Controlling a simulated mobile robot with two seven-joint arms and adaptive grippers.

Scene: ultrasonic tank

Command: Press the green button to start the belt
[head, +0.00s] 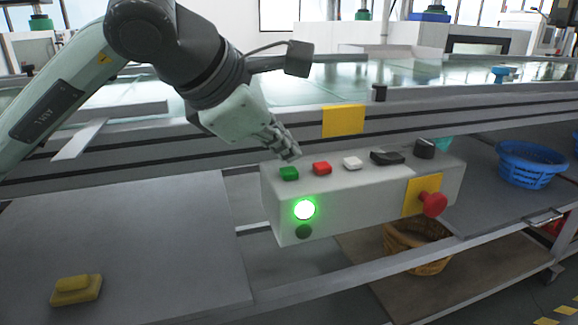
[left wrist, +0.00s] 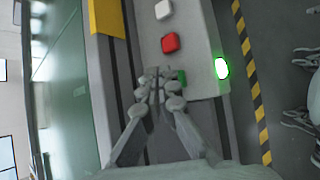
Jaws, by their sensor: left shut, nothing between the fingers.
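The green button (head: 289,173) sits at the left end of the top of a grey control box (head: 340,193). My left gripper (head: 290,153) is shut and empty, with its fingertips right at the back edge of the green button; I cannot tell whether they touch it. In the left wrist view the gripper (left wrist: 158,80) partly covers the green button (left wrist: 181,77). A round green lamp (head: 304,209) on the box front is lit. It also shows in the left wrist view (left wrist: 221,68). My right gripper is not in view.
A red button (head: 322,168), a white button (head: 352,163) and black switches (head: 387,158) share the box top. A red emergency knob (head: 433,203) sticks out in front. The conveyor frame (head: 345,122) runs behind. A yellow block (head: 76,290) lies lower left.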

